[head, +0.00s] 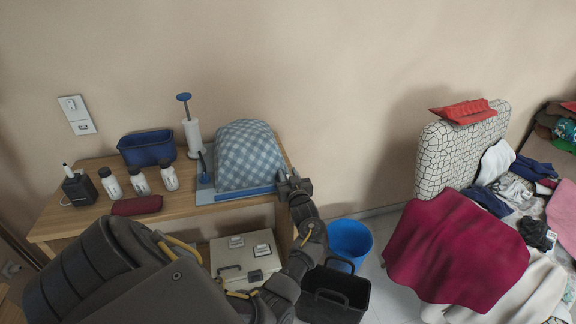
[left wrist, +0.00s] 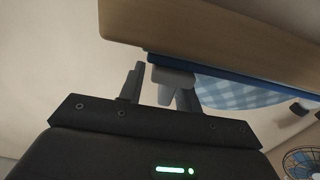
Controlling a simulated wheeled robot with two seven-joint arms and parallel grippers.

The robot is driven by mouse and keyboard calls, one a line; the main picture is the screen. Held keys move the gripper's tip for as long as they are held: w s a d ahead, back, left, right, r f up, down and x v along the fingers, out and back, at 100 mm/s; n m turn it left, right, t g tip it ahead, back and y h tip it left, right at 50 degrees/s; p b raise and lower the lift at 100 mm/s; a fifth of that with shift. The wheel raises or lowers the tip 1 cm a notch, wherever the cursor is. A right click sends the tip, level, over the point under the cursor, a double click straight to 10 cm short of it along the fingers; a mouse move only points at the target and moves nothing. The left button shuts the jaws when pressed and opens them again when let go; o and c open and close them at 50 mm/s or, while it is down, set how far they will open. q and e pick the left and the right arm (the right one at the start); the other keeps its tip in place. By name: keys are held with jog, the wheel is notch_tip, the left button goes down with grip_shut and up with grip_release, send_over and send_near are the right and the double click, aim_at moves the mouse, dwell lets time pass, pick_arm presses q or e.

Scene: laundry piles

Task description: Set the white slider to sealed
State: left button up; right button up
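A blue and white checked bag (head: 248,155) lies on a flat blue base (head: 232,194) on the wooden table (head: 70,220). My left gripper (head: 295,186) is at the right end of the base, by the table's edge. In the left wrist view, my left gripper (left wrist: 160,92) has its two fingers apart. A pale block, seemingly the white slider (left wrist: 172,76), shows between and just beyond them, against the blue base edge (left wrist: 200,70). I cannot tell whether the fingers touch it. In the head view my gripper hides the slider. My right gripper is not in view.
A white pump with a blue handle (head: 192,130), a blue bin (head: 147,148), white bottles (head: 140,181) and a dark red cloth (head: 137,205) share the table. A blue bucket (head: 350,240) and black basket (head: 335,295) stand right of it. Laundry (head: 460,250) lies further right.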

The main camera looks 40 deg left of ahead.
pick_arm(q)
jog(key=v, duration=0.7)
jog(key=shift+b, duration=0.3)
jog(key=shift+w, duration=0.1)
